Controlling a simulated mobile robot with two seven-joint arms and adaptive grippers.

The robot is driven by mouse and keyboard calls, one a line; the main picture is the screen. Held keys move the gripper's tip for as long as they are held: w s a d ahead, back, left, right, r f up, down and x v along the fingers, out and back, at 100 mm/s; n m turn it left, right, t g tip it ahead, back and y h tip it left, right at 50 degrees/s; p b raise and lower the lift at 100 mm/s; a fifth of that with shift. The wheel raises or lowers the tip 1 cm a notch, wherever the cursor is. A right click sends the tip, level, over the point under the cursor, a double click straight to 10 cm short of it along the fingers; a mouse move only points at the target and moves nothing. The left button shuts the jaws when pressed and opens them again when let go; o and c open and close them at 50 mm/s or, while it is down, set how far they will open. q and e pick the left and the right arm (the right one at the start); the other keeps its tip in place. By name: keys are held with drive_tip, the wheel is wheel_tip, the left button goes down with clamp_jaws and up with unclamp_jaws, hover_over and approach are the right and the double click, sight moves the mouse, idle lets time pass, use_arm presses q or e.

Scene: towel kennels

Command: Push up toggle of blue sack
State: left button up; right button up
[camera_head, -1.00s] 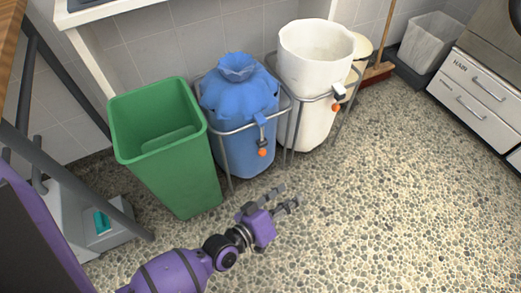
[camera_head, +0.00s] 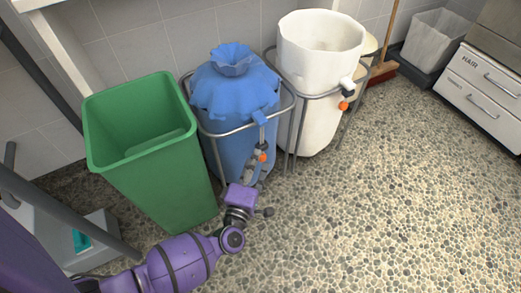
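The blue sack (camera_head: 235,93) hangs in a grey metal ring frame, with its neck gathered at the top. A blue strap with a dark cord hangs down its front. The orange toggle (camera_head: 262,157) is low on this cord. My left gripper (camera_head: 257,164) is right at the toggle, its fingers pointing up along the sack's front. The fingers look apart, with the toggle at their tips; whether they touch it is too small to tell. My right gripper is not in view.
A green bin (camera_head: 150,150) stands close on the left. A white sack (camera_head: 318,75) with its own orange toggle (camera_head: 343,105) hangs in a frame on the right. A broom and a grey bin (camera_head: 435,42) stand farther right. The pebbled floor in front is clear.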

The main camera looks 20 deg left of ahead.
sight(262, 146)
use_arm(q)
drive_tip(key=shift+w+a+b, duration=0.15)
drive_tip(key=shift+w+b, duration=0.1)
drive_tip(key=shift+w, duration=1.05)
drive_tip(key=shift+w+a+b, duration=0.15)
drive_tip(key=shift+w+b, duration=0.1)
drive_tip(key=shift+w, duration=1.05)
clamp_jaws()
